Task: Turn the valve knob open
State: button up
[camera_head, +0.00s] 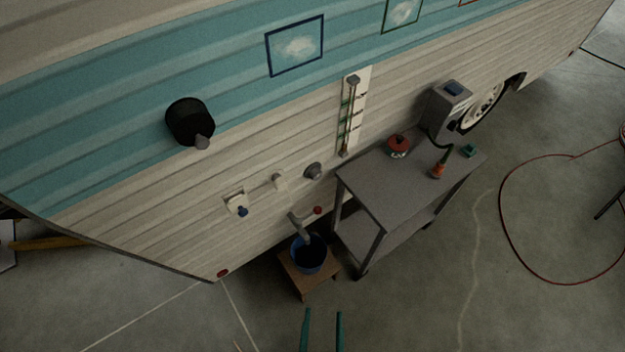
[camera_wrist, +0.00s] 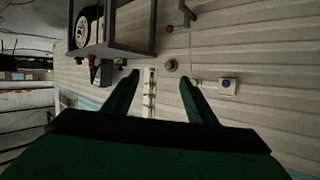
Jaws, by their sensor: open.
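A small red knob (camera_head: 318,210) sits on the camper's lower wall beside a grey spout (camera_head: 298,224); it looks like the valve knob. The spout hangs over a blue bucket (camera_head: 309,256). The red knob also shows in the wrist view (camera_wrist: 169,28), near the top, with the spout (camera_wrist: 186,12) beside it. A round grey fitting (camera_head: 313,170) is on the wall above the knob. My gripper (camera_head: 322,316) shows as two green fingers at the bottom edge of the head view, apart from the wall. Its fingers are spread and empty in the wrist view (camera_wrist: 160,80).
The bucket stands on a low wooden stool (camera_head: 302,281). A grey metal cart (camera_head: 387,185) with items on top stands right of the spout. A blue-knobbed wall fitting (camera_head: 238,205) is to the left. Open floor lies in front; a red hose (camera_head: 505,220) lies right.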

jog(key=w+d+f+m+g+y, duration=0.1)
jog(key=w+f, duration=0.3)
jog(key=f, duration=0.3)
jog(key=w+d+f+m+g, duration=0.1)
jog(key=w+f+m, duration=0.1)
jog(key=w+f, duration=0.35)
jog(key=t+y, duration=0.3)
jog(key=y, duration=0.6)
send_near(317, 177)
jog(key=shift+m, duration=0.3)
jog(key=x, duration=0.8)
jog(key=shift+w+a+f, duration=0.15)
jog(key=shift+w+f, duration=0.05)
jog(key=shift+w, duration=0.15)
jog(key=shift+t, duration=0.3)
jog(key=c, duration=1.1)
